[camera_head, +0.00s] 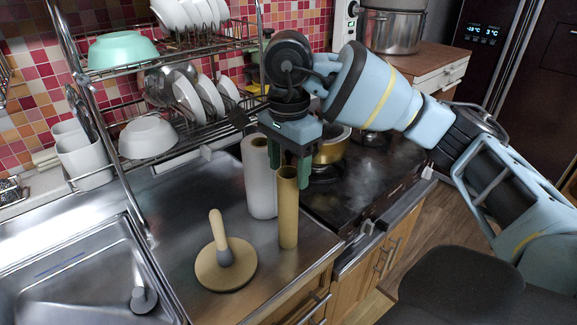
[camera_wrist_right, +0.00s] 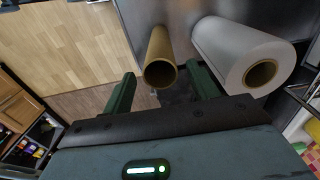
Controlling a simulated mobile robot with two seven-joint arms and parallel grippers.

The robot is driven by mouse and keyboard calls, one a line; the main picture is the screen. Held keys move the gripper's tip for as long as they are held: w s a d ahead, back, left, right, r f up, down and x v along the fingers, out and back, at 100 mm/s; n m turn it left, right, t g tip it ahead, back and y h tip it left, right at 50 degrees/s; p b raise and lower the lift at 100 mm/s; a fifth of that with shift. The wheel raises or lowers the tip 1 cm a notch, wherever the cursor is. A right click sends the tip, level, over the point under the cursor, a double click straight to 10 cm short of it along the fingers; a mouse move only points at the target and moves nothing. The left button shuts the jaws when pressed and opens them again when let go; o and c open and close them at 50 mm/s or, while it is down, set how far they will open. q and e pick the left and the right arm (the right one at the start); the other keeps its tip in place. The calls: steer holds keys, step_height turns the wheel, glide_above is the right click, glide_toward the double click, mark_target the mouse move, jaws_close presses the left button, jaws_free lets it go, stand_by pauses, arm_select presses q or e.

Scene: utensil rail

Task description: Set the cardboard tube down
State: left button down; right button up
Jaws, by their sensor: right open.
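The tan cardboard tube (camera_head: 288,212) stands upright on the steel counter beside the sink. It touches or nearly touches the white paper roll (camera_head: 259,182) in the head view; I cannot tell which. My right gripper (camera_head: 289,164) is above the tube, pointing down, with its green fingers open. In the right wrist view the tube (camera_wrist_right: 158,47) shows its open top between or just beyond the fingertips (camera_wrist_right: 163,88), and the white roll (camera_wrist_right: 236,48) is beside one finger. My left gripper is not in view.
A wire dish rack (camera_head: 135,205) with bowls and plates stands behind and left. The sink (camera_head: 75,270) is at left. The stove with a brass-coloured pot (camera_head: 332,148) is close on the right. Bare counter lies left of the roll.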

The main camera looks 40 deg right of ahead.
step_height(320, 180, up, 12)
steer(key=p, duration=0.2)
steer(key=shift+f+p, duration=0.15)
steer(key=shift+p, duration=0.15)
